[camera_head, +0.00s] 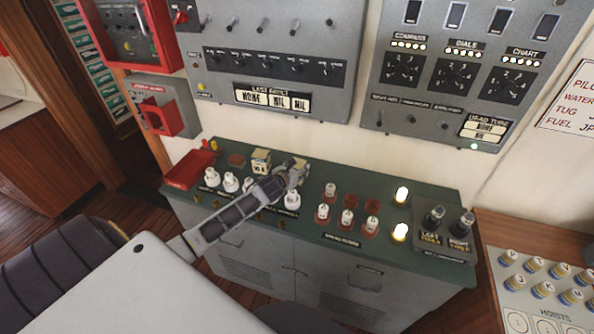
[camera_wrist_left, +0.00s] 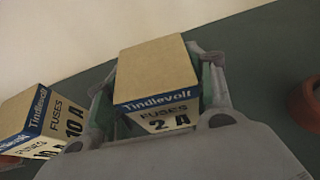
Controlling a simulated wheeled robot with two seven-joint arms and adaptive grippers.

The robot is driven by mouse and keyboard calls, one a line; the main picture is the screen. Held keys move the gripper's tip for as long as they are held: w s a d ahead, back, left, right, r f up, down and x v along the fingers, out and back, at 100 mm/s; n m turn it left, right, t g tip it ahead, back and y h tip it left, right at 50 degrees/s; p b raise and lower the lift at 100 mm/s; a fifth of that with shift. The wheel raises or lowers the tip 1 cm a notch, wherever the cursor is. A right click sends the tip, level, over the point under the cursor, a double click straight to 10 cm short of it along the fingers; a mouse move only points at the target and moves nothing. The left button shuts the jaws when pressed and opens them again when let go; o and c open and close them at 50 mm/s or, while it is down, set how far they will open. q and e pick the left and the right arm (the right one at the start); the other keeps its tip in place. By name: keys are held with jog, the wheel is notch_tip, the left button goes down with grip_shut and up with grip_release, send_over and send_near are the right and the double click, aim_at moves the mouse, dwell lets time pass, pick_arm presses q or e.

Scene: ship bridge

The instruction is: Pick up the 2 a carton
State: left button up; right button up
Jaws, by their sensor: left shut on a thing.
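The 2 A carton (camera_wrist_left: 158,80) is a small tan box with a blue "Tindlevolt" band and the words "FUSES 2 A". In the left wrist view it sits between the two fingers of my left gripper (camera_wrist_left: 160,100), which is shut on it. In the head view my left gripper (camera_head: 294,174) is over the green counter top, with only a bit of the carton (camera_head: 301,162) showing past the fingers. I cannot tell whether the carton touches the counter. My right gripper is not in view.
A similar 10 A carton (camera_wrist_left: 38,115) stands close on the left; it also shows in the head view (camera_head: 261,161). White fuses (camera_head: 230,182) stand in front of it. A red tray (camera_head: 188,171) is at the left end. More fuses in red holders (camera_head: 347,218) stand to the right.

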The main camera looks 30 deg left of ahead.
pick_arm(q)
jog(key=shift+r, duration=0.2)
jog(key=shift+r+b, duration=0.45)
jog(key=shift+r, duration=4.4)
